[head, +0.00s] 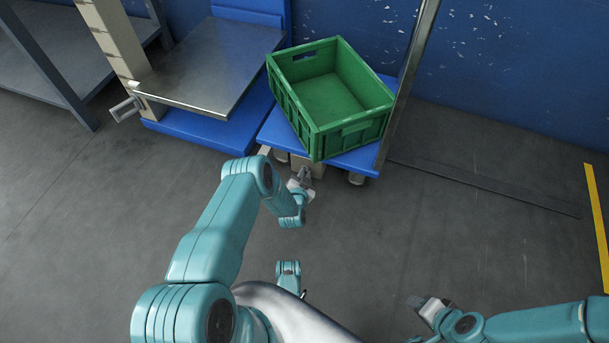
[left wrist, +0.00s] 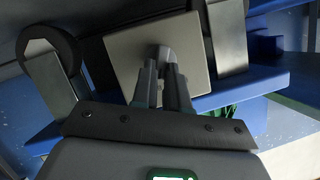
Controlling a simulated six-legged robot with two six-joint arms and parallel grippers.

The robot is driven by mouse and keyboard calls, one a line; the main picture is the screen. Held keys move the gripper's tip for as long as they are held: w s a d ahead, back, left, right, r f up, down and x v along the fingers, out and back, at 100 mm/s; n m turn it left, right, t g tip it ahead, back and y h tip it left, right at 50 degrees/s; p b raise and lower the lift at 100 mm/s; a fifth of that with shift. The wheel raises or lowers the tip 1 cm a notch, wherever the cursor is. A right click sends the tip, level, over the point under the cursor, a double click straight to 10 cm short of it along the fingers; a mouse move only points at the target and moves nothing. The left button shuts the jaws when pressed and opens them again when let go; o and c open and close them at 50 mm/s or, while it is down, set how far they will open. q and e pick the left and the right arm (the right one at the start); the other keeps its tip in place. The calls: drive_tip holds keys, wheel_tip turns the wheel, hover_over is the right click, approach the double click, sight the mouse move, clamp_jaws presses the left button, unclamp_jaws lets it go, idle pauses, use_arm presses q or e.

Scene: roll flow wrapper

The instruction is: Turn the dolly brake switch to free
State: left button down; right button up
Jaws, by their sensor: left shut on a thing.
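The blue dolly (head: 358,160) stands at the back, with a beige box (head: 318,161) low on its near side between the casters. In the left wrist view the beige box face (left wrist: 122,50) carries a grey switch handle (left wrist: 164,52). My left gripper (left wrist: 164,72) is shut on this handle, its fingers pointing at the box. In the head view my left gripper (head: 304,177) is at the dolly's near edge, and the handle is mostly hidden by it. The handle's exact angle is hard to tell. My right gripper (head: 422,303) is low at the right, away from the dolly.
A green crate (head: 375,127) sits on the dolly. A steel platform (head: 190,100) on a blue base (head: 190,135) stands left of it, with a crank handle (head: 124,109). A metal post (head: 408,85) rises on the right. The floor in front is clear.

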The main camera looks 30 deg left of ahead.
use_arm(q)
drive_tip(key=n+h, duration=0.1)
drive_tip(key=n, duration=0.1)
drive_tip(key=a+n+t+h, duration=0.1)
drive_tip(key=n+h, duration=0.3)
drive_tip(key=n, duration=0.1)
drive_tip(key=shift+s+a, duration=0.15)
drive_tip(key=shift+a, duration=0.25)
idle(0.7)
drive_tip(key=c, duration=1.1)
unclamp_jaws()
drive_tip(key=shift+c, duration=0.2)
drive_tip(key=shift+s, duration=0.15)
